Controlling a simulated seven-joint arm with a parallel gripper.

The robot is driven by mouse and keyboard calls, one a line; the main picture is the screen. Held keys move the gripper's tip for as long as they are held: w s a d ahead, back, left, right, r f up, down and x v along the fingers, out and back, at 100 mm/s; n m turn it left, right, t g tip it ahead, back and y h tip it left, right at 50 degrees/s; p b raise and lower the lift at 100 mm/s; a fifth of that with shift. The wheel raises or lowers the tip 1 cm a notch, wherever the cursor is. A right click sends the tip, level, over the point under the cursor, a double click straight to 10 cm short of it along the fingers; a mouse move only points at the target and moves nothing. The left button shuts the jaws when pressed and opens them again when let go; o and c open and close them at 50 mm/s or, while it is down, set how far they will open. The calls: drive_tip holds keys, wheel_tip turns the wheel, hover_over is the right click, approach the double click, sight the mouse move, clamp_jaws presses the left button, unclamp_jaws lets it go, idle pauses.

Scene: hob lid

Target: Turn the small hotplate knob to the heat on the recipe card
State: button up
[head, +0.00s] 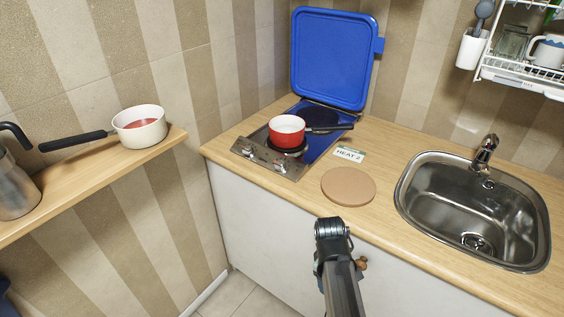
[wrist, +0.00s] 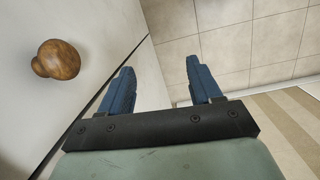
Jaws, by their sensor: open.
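The two-plate hob (head: 268,158) is set in the worktop, with its blue lid (head: 333,60) standing open against the wall. Its steel front strip carries knobs, one at the left (head: 248,149) and one at the right (head: 281,167); their settings are too small to read. A red pan (head: 287,131) sits on the front plate; the dark rear plate (head: 318,117) is bare. The recipe card (head: 349,154) reads "HEAT 2" and stands right of the hob. My gripper (wrist: 160,68) is open and empty, by the cabinet front, below the worktop and away from the knobs.
A round wooden board (head: 348,187) lies on the worktop between the hob and the sink (head: 474,212). The red pan's handle points right. A shelf (head: 100,178) at the left holds a white pan (head: 139,126). A wooden cabinet knob (wrist: 57,60) is close to my gripper.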

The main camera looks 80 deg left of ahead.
drive_tip(key=s+a+r+n, duration=0.1)
drive_tip(key=s+a+r, duration=0.4)
drive_tip(key=s+a, duration=0.15)
drive_tip(key=t+y, duration=0.3)
drive_tip(key=y, duration=0.2)
approach(277, 162)
drive_tip(key=x, duration=0.9)
drive_tip(key=shift+w+d+f, duration=0.1)
drive_tip(key=shift+c, duration=0.5)
drive_tip(key=c, duration=0.9)
drive_tip(key=shift+c, duration=0.2)
